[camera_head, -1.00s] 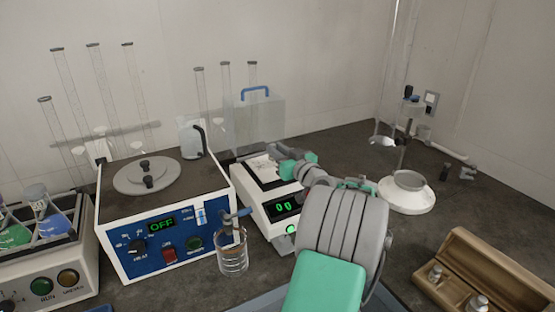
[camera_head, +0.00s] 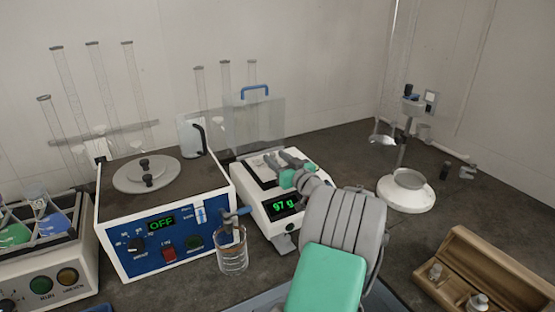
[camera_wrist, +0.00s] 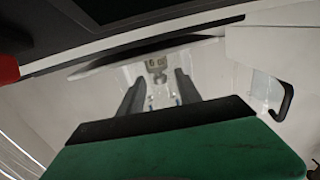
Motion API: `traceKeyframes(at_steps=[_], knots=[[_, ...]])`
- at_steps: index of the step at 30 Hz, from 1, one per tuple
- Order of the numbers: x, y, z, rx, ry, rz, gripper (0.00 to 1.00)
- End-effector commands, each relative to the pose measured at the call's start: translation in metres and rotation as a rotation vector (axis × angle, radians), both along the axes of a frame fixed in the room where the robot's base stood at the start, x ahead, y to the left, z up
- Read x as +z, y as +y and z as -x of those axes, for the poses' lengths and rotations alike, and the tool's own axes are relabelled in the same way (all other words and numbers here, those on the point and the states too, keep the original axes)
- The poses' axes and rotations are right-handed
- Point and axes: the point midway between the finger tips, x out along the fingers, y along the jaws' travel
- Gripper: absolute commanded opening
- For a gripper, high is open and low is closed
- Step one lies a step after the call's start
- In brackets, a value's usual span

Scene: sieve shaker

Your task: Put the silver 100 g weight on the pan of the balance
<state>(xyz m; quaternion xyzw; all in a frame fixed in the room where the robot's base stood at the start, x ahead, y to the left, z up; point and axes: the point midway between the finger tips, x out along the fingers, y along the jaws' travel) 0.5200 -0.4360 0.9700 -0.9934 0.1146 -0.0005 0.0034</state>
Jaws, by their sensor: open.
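The balance (camera_head: 262,213) is a white box with a green display reading 97 g. Its pan (camera_head: 257,169) is partly covered by my gripper (camera_head: 281,161), which is over it. In the wrist view my gripper (camera_wrist: 157,80) has its two dark fingers apart. A small silvery piece (camera_wrist: 157,68), which looks like the weight, shows between and just beyond the fingertips, against a pale surface. I cannot tell whether a finger touches it. In the head view I cannot make out the weight on the pan.
A wooden box (camera_head: 505,268) with silver weights stands at the lower right. A clear shield (camera_head: 262,122) with a blue handle rises behind the balance. A white round stand (camera_head: 408,196) is to the right.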

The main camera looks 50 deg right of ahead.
Motion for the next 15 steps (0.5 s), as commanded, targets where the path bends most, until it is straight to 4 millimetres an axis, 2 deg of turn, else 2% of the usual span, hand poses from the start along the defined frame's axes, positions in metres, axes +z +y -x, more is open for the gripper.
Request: traceKeyframes(at_steps=[7,11,15], knots=[[0.004,0.000,0.003,-0.001,0.000,-0.001,0.41],[0.002,0.006,0.031,-0.005,0.000,-0.001,0.41],[0.001,0.014,0.068,-0.005,0.000,-0.001,0.41]])
